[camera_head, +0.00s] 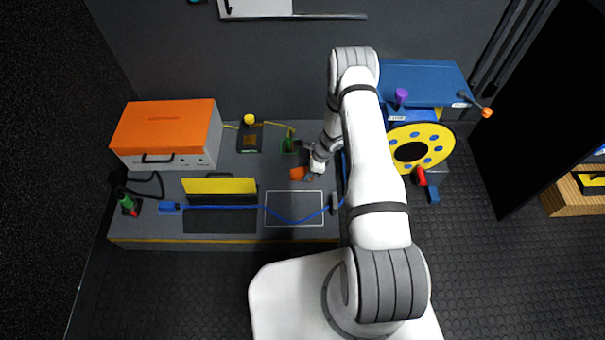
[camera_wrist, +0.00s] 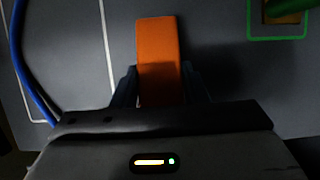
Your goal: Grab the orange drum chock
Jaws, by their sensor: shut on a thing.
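The orange drum chock (camera_wrist: 159,55) stands out between the two fingers of my gripper (camera_wrist: 160,88) in the wrist view. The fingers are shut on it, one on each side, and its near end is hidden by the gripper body. In the head view the chock (camera_head: 297,173) shows as a small orange block at the tip of my gripper (camera_head: 309,175), over the grey bench near the white outlined rectangle. I cannot tell whether the chock touches the bench top.
A blue cable (camera_head: 262,208) runs across the grey bench (camera_head: 235,232). A yellow-and-black flap (camera_head: 218,186) and an orange-topped case (camera_head: 168,128) stand to the left. A green item (camera_head: 289,146) is behind the gripper. A yellow cable drum (camera_head: 436,139) stands at right.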

